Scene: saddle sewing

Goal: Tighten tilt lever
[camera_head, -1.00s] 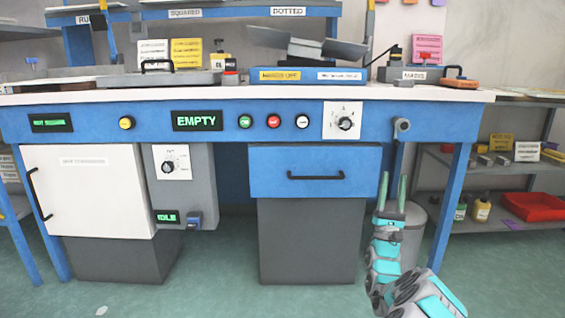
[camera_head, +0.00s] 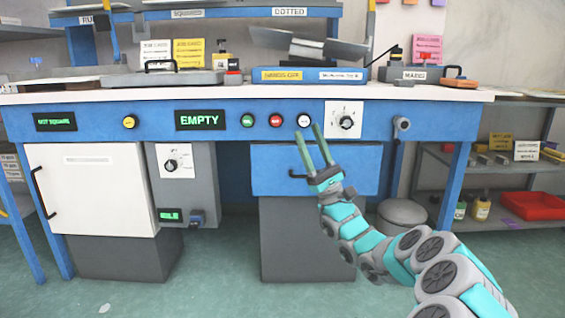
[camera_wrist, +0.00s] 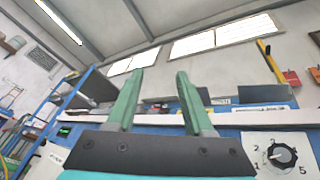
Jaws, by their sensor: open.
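No lever in view carries a readable tilt label. A grey lever with a round end (camera_head: 401,125) is on the right of the bench's blue front panel, with a shaft hanging down. A thin black lever (camera_head: 384,56) slants up beside the tilted grey plates (camera_head: 310,47) on the bench top. I cannot tell which is the tilt lever. My gripper (camera_head: 308,130) is open and empty before the bench, left of both levers in the head view. Its two green fingers point up. In the wrist view the gripper (camera_wrist: 160,75) has nothing between its fingers.
A numbered dial (camera_head: 345,120) is right of my gripper; it also shows in the wrist view (camera_wrist: 282,156). Red (camera_head: 275,121) and white (camera_head: 303,121) buttons are near the fingers. A blue drawer (camera_head: 350,172) lies behind my wrist. A grey bin (camera_head: 402,215) stands below right.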

